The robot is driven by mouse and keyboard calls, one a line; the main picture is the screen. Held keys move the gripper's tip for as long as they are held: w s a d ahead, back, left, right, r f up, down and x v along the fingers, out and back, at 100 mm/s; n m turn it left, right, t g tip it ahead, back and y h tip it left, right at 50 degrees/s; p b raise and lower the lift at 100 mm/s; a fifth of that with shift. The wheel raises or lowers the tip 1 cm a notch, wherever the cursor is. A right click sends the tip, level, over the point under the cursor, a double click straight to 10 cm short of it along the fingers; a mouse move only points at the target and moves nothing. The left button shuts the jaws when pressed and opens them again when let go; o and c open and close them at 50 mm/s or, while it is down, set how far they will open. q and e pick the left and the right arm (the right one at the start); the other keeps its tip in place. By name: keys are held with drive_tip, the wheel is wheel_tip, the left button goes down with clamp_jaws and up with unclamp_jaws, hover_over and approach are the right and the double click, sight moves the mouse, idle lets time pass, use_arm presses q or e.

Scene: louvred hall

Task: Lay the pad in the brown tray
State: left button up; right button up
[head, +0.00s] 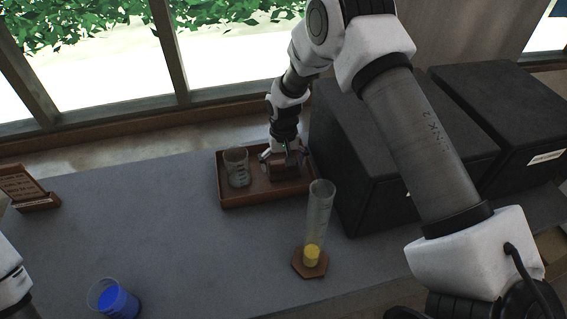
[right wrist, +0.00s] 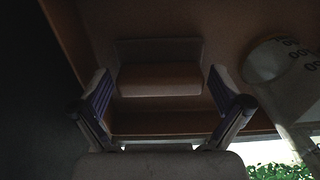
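The brown tray (head: 232,203) stands on the grey table mat near the window. The pad, a small brown block with a greyish strip (head: 285,173), is in the right part of the tray; it also shows in the right wrist view (right wrist: 160,78). My right gripper (head: 283,157) is right above the pad, pointing down into the tray. In the right wrist view its fingers (right wrist: 162,105) are spread, with a gap on both sides of the pad. The pad seems to rest on the tray floor. Of my left arm only a link shows at the left edge.
A glass beaker (head: 237,167) stands in the tray's left part. A tall cylinder with yellow contents (head: 312,256) stands in front of the tray. Black boxes (head: 352,180) rise close on the right. A blue-filled beaker (head: 117,301) and a small sign (head: 25,187) are left.

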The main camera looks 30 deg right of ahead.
wheel_tip(320, 180, up, 12)
drive_tip(key=p, duration=0.2)
drive_tip(key=shift+r, duration=0.2)
drive_tip(key=shift+f, duration=0.1)
idle(0.4)
